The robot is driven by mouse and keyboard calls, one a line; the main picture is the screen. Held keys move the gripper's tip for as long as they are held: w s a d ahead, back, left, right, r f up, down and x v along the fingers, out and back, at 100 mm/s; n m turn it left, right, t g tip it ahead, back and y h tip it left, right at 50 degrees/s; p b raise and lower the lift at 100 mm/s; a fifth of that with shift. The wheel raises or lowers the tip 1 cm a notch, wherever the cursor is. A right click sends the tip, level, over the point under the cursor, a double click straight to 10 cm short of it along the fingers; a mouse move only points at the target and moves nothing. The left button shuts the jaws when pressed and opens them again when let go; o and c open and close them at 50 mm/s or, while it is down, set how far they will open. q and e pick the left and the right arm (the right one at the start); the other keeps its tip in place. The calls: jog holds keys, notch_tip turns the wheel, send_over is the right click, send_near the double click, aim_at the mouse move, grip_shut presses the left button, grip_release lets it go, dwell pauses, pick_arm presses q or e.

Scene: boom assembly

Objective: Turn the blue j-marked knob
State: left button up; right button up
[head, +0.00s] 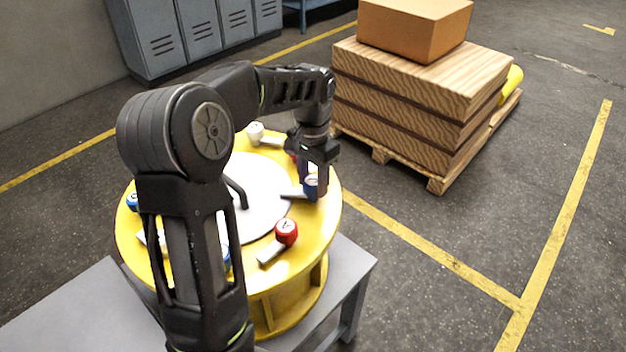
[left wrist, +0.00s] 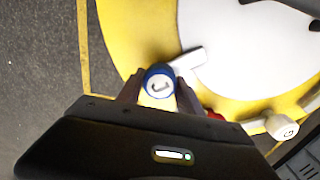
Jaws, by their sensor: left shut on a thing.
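The blue knob (left wrist: 158,84) shows a white top with a dark J-like mark in the left wrist view. It sits on the yellow round rim (head: 325,215), and it also shows in the head view (head: 311,187) on the right side of that rim. A pale latch bar (left wrist: 188,63) reaches from it over the white central disc (head: 262,185). My left gripper (head: 316,185) points down over the knob, with one finger on each side, shut on it. My right gripper is not in view.
A red-sided knob (head: 286,232) stands nearby on the rim. A white knob (head: 255,132) and other blue ones sit around it. A dark handle (head: 236,192) rises from the disc. A grey table (head: 345,275) carries the drum. A pallet with stacked boards (head: 420,95) stands behind.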

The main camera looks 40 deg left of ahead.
aim_at(313, 180)
pick_arm(q)
jog(key=o, duration=1.4)
jog(key=shift+c, duration=0.2)
notch_tip(313, 180, up, 8)
jog(key=shift+f+b, duration=0.1)
jog(key=shift+b, duration=0.35)
